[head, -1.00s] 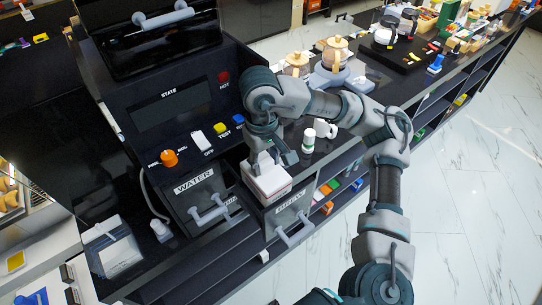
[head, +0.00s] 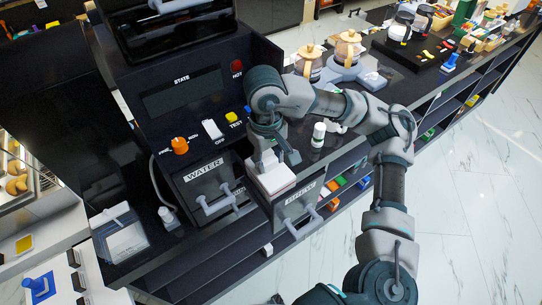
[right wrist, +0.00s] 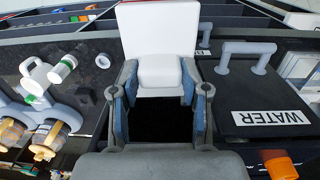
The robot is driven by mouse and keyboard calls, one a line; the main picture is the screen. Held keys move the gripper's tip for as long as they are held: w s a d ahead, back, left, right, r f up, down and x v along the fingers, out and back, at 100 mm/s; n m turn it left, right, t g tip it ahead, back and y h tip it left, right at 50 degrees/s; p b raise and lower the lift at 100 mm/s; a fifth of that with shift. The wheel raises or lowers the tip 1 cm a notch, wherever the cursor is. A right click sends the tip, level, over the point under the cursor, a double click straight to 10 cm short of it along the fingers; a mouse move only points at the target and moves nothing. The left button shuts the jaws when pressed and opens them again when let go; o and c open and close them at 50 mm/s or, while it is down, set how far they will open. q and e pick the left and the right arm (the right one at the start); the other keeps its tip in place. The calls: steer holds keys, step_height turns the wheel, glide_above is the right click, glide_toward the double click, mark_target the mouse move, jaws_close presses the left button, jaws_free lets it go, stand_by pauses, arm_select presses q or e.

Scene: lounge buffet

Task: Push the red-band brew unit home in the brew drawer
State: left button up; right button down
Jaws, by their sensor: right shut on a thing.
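The brew unit (head: 277,181) is a white block in the open brew drawer (head: 298,208), behind its grey handle. My right gripper (head: 268,158) is above it, pointing down, shut on its upper part. In the right wrist view the white brew unit (right wrist: 158,71) sits between the two fingertips of the right gripper (right wrist: 160,88). Only a thin red edge shows beside it; most of its band is hidden. I cannot tell whether the unit touches the drawer floor. My left gripper is out of view.
The water drawer (head: 205,182) with its grey handle is left of the brew drawer. An orange knob (head: 180,146) and switches are on the machine front. A white bottle with a green cap (head: 318,134) and glass jars (head: 309,62) stand on the counter to the right.

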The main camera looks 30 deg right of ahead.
steer(key=shift+f, duration=0.2)
steer(key=shift+s+d+f+b, duration=0.1)
steer(key=shift+d+f+b, duration=0.1)
steer(key=shift+f+b, duration=0.6)
steer(key=shift+c, duration=2.4)
jaws_free()
steer(key=shift+a+r, duration=0.1)
steer(key=shift+a, duration=0.4)
step_height(320, 180, up, 11)
steer(key=shift+a, duration=0.1)
steer(key=shift+a+r, duration=0.3)
steer(key=shift+r, duration=0.2)
